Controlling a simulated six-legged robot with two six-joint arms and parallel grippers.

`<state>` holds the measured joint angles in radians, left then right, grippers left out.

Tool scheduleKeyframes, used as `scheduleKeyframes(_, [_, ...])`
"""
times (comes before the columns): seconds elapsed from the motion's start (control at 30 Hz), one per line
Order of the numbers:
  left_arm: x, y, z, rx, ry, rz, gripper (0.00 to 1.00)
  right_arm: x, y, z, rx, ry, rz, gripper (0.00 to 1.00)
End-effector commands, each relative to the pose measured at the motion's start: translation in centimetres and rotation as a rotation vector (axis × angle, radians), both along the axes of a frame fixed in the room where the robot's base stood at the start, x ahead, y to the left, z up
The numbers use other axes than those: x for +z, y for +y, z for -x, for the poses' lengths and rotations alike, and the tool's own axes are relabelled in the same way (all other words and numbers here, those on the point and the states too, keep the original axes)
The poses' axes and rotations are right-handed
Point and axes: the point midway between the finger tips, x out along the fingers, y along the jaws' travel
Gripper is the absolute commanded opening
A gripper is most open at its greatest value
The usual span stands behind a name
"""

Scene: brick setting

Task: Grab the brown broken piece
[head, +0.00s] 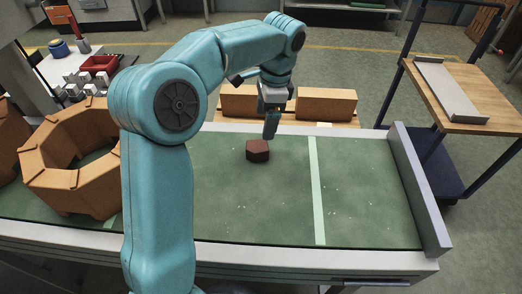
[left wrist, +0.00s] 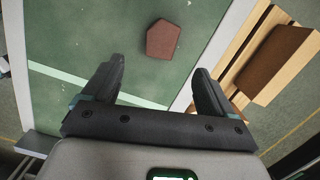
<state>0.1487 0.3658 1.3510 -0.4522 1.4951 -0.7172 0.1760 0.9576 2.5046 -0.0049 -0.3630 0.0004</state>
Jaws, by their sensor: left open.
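The brown broken piece (head: 257,151) is a small dark reddish-brown block on the green work surface (head: 375,200). In the left wrist view the broken piece (left wrist: 163,39) has an angular outline and lies flat, beyond the fingertips and roughly between their lines. My left gripper (head: 271,128) points down just behind and to the right of the piece in the head view. In the left wrist view the left gripper (left wrist: 160,75) has its two dark fingers apart with nothing between them. My right gripper is in neither view.
Two orange-brown bricks (head: 326,105) stand on a wooden pallet behind the surface. A ring of orange blocks (head: 45,180) stands at the left. A raised grey edge (head: 422,195) closes the right end. A wooden-topped cart (head: 480,83) stands farther right. The green surface around the piece is mostly clear.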

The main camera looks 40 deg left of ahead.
Motion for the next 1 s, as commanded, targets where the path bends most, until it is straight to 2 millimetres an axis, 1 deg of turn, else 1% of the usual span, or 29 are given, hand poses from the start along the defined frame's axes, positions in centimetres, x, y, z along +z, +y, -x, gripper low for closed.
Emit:
scheduleKeyframes(0.03, [-1.4, 0.2, 0.3, 0.002, 0.003, 0.000, 0.86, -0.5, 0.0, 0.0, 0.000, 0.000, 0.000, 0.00])
scheduleKeyframes(0.1, [-2.9, 0.3, 0.6, 0.002, 0.003, 0.000, 0.86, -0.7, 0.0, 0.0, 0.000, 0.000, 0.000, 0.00])
scheduleKeyframes(0.2, [-4.5, 0.5, 0.8, 0.000, 0.002, 0.000, 0.86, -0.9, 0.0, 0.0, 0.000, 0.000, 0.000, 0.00])
scheduleKeyframes(0.43, [-6.3, 0.6, 0.8, 0.001, 0.002, -0.001, 0.86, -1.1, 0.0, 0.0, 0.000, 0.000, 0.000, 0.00])
scheduleKeyframes(0.6, [-9.1, 1.2, 1.1, 0.001, 0.003, 0.001, 0.86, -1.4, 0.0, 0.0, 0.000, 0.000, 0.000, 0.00])
scheduleKeyframes(0.7, [-10.3, 1.3, 1.2, 0.001, 0.001, 0.000, 0.86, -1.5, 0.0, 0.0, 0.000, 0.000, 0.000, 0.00])
scheduleKeyframes(0.8, [-10.8, 1.3, 1.2, 0.001, 0.001, 0.000, 0.86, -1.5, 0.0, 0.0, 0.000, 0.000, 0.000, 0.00])
scheduleKeyframes(1.0, [-10.8, 1.3, 1.2, 0.000, 0.000, 0.000, 0.86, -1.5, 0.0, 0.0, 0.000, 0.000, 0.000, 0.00])
